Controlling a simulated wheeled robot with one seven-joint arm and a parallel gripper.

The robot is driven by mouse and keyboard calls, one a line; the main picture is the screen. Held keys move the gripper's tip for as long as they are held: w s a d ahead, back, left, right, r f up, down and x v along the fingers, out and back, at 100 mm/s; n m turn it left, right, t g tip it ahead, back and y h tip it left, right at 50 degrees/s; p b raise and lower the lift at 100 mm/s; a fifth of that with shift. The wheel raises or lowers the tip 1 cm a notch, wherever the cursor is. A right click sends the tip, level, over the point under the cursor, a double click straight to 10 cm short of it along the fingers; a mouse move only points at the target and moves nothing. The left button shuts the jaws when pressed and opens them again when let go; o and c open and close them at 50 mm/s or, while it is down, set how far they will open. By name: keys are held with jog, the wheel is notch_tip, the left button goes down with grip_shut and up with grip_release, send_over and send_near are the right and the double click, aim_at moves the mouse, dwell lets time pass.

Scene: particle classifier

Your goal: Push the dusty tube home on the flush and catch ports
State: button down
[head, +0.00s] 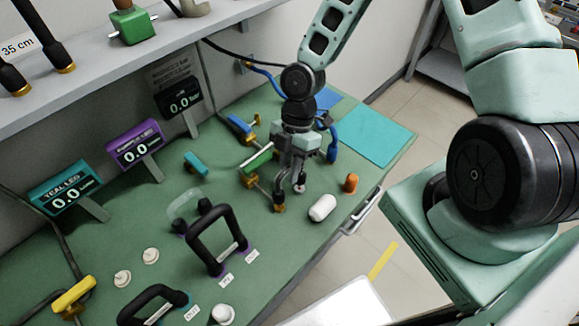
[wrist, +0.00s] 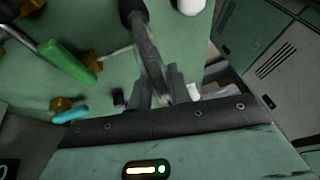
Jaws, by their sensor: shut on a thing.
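My gripper (head: 296,178) points down over the right part of the green bench, just right of the brass fittings. In the wrist view its fingers (wrist: 160,98) are shut on a grey, streaky tube (wrist: 150,62), which appears to be the dusty tube. One end of it has a black cap (wrist: 132,8). A brass fitting (head: 279,207) lies low beside the gripper, and another (head: 249,180) is to its left. I cannot tell which fittings are the flush and catch ports, or whether the tube touches them.
A green-handled valve (head: 258,161) stands close to the gripper's left; its handle also shows in the wrist view (wrist: 68,62). A white cylinder (head: 322,208) and an orange one (head: 351,183) stand to the right. A black frame handle (head: 216,240) stands nearer. Blue mats (head: 375,135) lie behind.

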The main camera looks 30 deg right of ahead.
jog(key=shift+f+b, duration=1.15)
jog(key=shift+f, duration=0.6)
jog(key=c, duration=1.2)
grip_release()
jog(key=v, duration=1.7)
jog(key=shift+r, duration=0.2)
jog(key=s+a+r+m+t+h, duration=0.1)
jog(key=s+a+r+m, duration=0.1)
jog(key=s, duration=0.4)
jog(key=s+a+r+m+t+h, duration=0.1)
jog(key=s+a+r+m, duration=0.2)
jog(key=s+a+m, duration=0.2)
jog(key=s+a+r+m+t+h+b, duration=0.1)
jog(key=s+a+r+m, duration=0.1)
jog(key=s+a+m, duration=0.2)
jog(key=s+m, duration=0.2)
jog(key=s, duration=0.1)
jog(key=shift+a+r, duration=0.2)
